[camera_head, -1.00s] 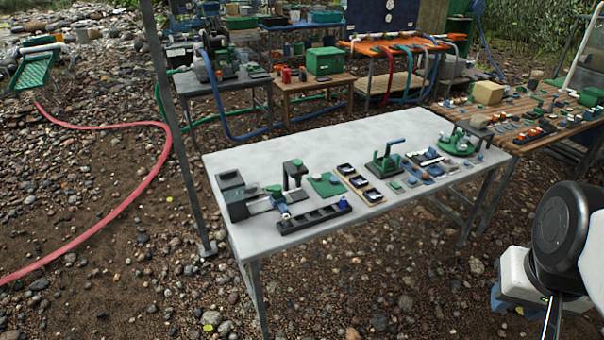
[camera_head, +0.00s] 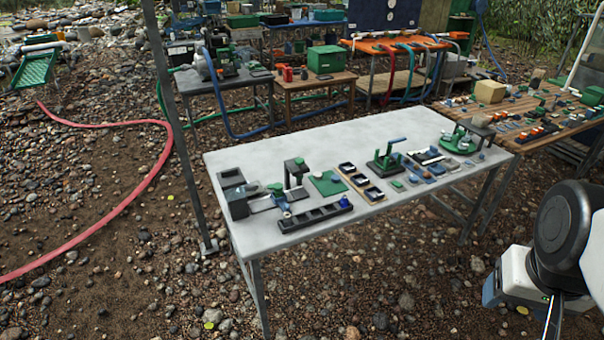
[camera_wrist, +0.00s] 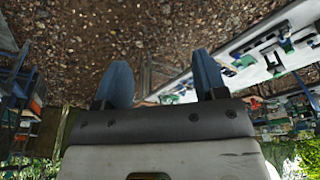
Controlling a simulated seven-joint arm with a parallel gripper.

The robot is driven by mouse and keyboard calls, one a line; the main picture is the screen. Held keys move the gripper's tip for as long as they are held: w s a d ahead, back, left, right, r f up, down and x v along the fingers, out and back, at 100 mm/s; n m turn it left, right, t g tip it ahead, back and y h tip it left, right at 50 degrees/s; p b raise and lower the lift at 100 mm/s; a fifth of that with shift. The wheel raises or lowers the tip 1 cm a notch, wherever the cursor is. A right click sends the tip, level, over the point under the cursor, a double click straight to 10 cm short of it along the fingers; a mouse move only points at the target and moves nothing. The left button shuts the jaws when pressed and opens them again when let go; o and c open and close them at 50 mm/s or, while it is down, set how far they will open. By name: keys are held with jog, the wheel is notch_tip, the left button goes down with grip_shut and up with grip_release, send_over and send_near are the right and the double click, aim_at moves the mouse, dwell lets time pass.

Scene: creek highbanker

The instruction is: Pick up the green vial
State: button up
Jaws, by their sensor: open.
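I cannot single out the green vial with certainty; the objects on the white table (camera_head: 225,165) are small in the head view. Green candidates there are a small green piece (camera_head: 397,184) right of the wooden tray and a green-topped piece (camera_head: 277,188) by the grey device at the left. My gripper is open and empty, its two blue fingers apart in the wrist view (camera_wrist: 162,75). It is off the table's front right side, well away from the objects. In the head view my arm hides most of it.
A black compartment rack (camera_head: 315,218) lies along the table's front edge with a blue piece at its right end. A green press-like device (camera_head: 385,158) stands mid-table. A canopy pole (camera_head: 178,130) rises at the left. A cluttered wooden table (camera_head: 545,120) stands right.

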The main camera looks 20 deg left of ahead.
dwell(0.3)
jog(key=w+a, duration=0.5)
jog(key=w, duration=0.4)
jog(key=w+a+n, duration=0.1)
jog(key=w+a, duration=0.3)
jog(key=w, duration=0.5)
jog(key=w+a, duration=0.5)
jog(key=w, duration=0.4)
jog(key=n+t+y, duration=0.2)
jog(key=n, duration=0.1)
send_over(278, 186)
jog(key=s, duration=0.3)
notch_tip(278, 186, down, 28)
jog(key=shift+w+d+r, duration=0.15)
jog(key=shift+d, duration=0.25)
jog(key=shift+x, duration=1.3)
